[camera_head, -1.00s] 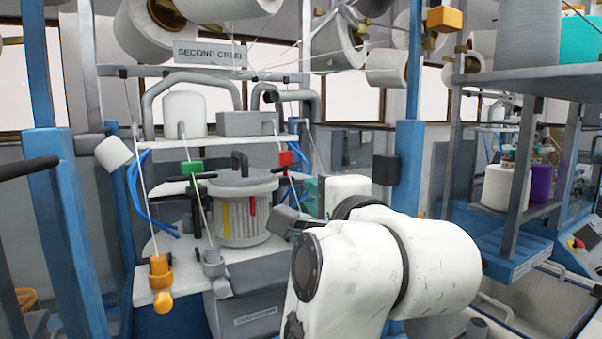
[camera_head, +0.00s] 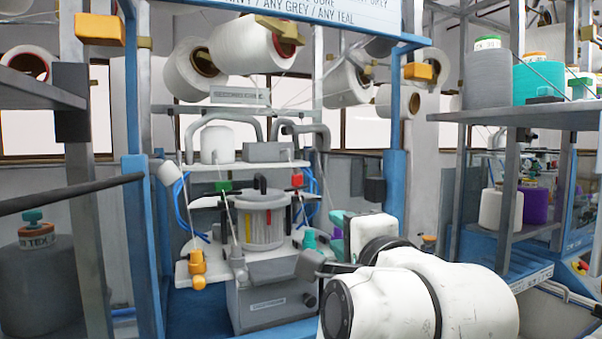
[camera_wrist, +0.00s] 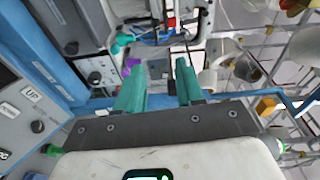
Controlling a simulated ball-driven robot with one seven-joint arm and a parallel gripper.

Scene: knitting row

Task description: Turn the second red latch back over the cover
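The ribbed grey cylinder cover (camera_head: 262,228) stands on the machine in the middle of the head view. A red latch (camera_head: 268,216) and a yellow latch (camera_head: 247,228) hang upright on its front. A red block (camera_head: 297,182) and a green block (camera_head: 223,187) sit above it on either side. Which latch counts as second is too small to tell. My gripper (camera_wrist: 160,80) shows two teal fingers, spread apart with nothing between them. It is in the air, apart from the machine. In the wrist view, a small red part (camera_wrist: 171,22) shows beyond the fingertips.
Blue posts (camera_head: 396,205) frame the machine. A shelf (camera_head: 540,113) with cones stands at right. A dark bar (camera_head: 70,195) crosses the left side. A yellow-orange knob (camera_head: 198,265) sticks out in front. A teal piece (camera_head: 309,238) stands right of the cover.

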